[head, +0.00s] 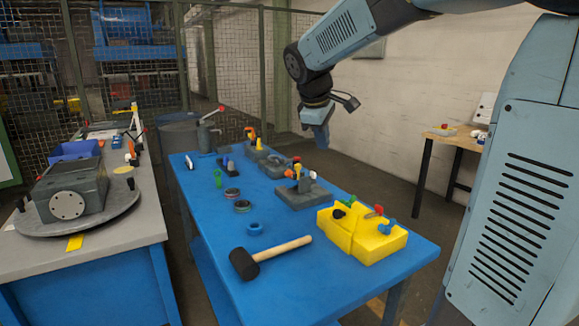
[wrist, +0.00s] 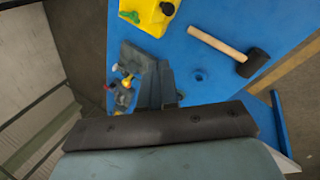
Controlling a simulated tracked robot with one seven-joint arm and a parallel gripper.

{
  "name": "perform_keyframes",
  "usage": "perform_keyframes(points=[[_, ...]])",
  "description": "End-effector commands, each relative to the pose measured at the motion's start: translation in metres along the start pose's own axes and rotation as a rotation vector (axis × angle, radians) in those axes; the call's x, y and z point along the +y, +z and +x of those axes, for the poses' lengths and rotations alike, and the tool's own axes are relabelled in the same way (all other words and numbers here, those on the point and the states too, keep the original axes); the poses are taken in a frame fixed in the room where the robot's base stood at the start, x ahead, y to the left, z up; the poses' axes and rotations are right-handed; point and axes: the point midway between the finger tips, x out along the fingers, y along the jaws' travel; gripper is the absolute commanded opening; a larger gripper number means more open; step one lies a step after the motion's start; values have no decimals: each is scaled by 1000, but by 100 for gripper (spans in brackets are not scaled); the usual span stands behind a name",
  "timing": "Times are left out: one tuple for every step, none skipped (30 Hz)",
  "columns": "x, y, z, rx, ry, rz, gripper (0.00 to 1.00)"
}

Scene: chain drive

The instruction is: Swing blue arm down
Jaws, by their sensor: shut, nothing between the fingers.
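My gripper (head: 322,143) is shut and empty, in the air above the far right side of the blue table. In the wrist view its fingers (wrist: 158,68) hang in front of a grey fixture. A blue part (head: 387,226) stands on the yellow block (head: 362,245) at the near right; I cannot tell whether it is the blue arm. A grey fixture (head: 303,196) with coloured levers stands in the middle right, below and apart from my gripper. In the wrist view my fingers partly hide the fixtures.
A black-headed mallet (head: 244,264) lies at the near edge, and a blue ring (head: 254,229) lies behind it. More small fixtures (head: 270,164) stand at the far end. A grey bench (head: 150,215) with a machine stands left. The table's middle left has free room.

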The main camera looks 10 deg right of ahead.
Motion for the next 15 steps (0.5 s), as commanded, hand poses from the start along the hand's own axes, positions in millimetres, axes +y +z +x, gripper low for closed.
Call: perform_keyframes(points=[[10, -15, 8, -18, 6, -57, 0], [16, -23, 12, -30, 10, -92, 0], [24, -33, 18, -46, 17, -139, 0], [29, -41, 22, -57, 22, -175, 0], [34, -49, 26, -68, 26, -211, 0], [41, -60, 32, -83, 33, -258, 0], [46, -68, 37, -95, 38, -293, 0], [51, -76, 42, -107, 41, -329, 0], [57, -87, 49, -124, 47, -376, 0], [61, -96, 54, -136, 50, -411, 0], [65, -104, 60, -148, 55, -447, 0], [70, -116, 67, -163, 60, -493, 0], [74, -124, 73, -176, 64, -528, 0], [78, -133, 79, -189, 66, -564, 0], [82, -144, 87, -207, 71, -611, 0]])
